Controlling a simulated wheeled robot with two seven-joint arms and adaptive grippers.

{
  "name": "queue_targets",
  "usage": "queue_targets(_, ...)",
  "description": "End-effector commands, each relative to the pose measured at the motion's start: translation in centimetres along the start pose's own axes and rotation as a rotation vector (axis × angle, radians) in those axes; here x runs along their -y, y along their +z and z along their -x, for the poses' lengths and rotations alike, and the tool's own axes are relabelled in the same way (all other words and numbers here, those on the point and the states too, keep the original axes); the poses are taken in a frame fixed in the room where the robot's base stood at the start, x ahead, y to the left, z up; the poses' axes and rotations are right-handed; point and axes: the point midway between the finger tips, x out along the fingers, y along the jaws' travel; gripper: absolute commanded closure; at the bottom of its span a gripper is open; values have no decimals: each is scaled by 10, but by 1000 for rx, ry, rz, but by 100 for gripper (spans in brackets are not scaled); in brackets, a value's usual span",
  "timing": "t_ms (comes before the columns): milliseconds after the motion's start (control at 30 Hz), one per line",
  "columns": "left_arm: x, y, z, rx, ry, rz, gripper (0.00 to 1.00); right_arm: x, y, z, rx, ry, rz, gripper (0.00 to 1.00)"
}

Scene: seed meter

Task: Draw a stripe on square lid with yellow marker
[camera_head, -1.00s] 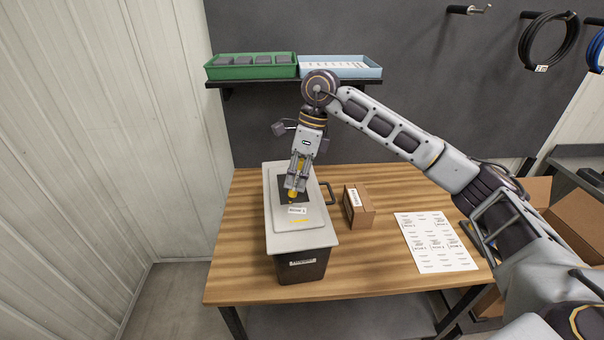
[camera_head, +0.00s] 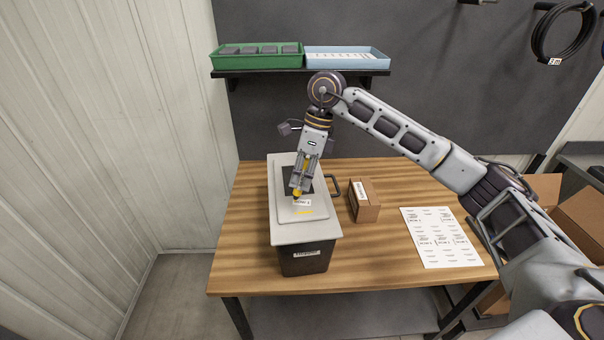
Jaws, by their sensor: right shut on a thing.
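The square lid (camera_head: 291,230) is light grey and sits on top of a dark box (camera_head: 305,262) on the wooden table. It has a raised panel with a dark patch, a small white label (camera_head: 302,203) and a short yellow stripe (camera_head: 305,212) near its front. My right gripper (camera_head: 299,186) points down over the lid and is shut on the yellow marker (camera_head: 298,192). The marker's lower end is close to the label; I cannot tell whether it touches the lid. My left gripper is not in view.
A small brown carton (camera_head: 365,203) stands right of the box, by its handle (camera_head: 334,186). A printed sheet (camera_head: 440,238) lies further right. A green tray (camera_head: 258,62) and a blue tray (camera_head: 345,62) sit on the back shelf. The table's front is clear.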

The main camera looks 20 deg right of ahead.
Motion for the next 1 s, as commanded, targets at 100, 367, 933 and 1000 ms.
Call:
queue_targets(100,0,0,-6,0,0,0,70,2,-3,-10,0,0,0,100)
queue_targets(367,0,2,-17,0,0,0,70,6,-7,-27,-1,-1,0,100)
queue_targets(933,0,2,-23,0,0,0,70,7,-8,-34,0,-1,0,100)
queue_targets(1000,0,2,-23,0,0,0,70,7,-8,-34,0,-1,0,100)
